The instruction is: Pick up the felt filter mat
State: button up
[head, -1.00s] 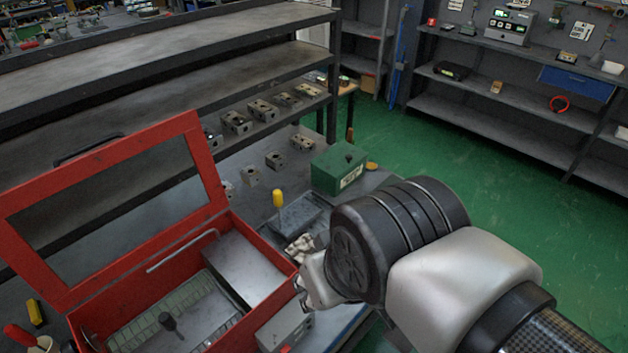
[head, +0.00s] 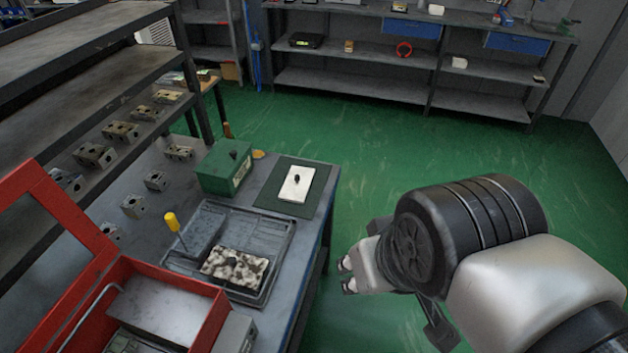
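Two flat pads could be the felt filter mat, and I cannot tell which it is. A plain white pad (head: 298,183) with a small black knob lies on a dark green sheet at the table's far right corner. A mottled black-and-white pad (head: 235,268), also with a dark knob, lies in the front of a dark grey tray (head: 277,236). My gripper (head: 347,276) is right of the tray, beyond the table's right edge in the picture, and apart from both pads. Its fingers are small and partly hidden by my wrist, and I see nothing held.
A green box (head: 224,169) stands behind the tray. A yellow-handled tool (head: 172,224) stands upright at the tray's left. An open red case (head: 205,301) is front left. Several metal valve blocks (head: 155,181) sit at left beside the dark shelving. Green floor is clear on the right.

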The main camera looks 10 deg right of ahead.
aim_at(296, 188)
jog(key=i+l+u, duration=0.15)
jog(key=i+l, duration=0.15)
jog(key=i+l+u, duration=0.2)
jog(key=i+l, duration=0.15)
jog(key=i+l+u, duration=0.35)
jog(key=i+l, duration=0.15)
jog(key=l, duration=0.3)
jog(key=i+l+u, duration=0.15)
jog(key=l, duration=0.3)
jog(key=i, duration=0.1)
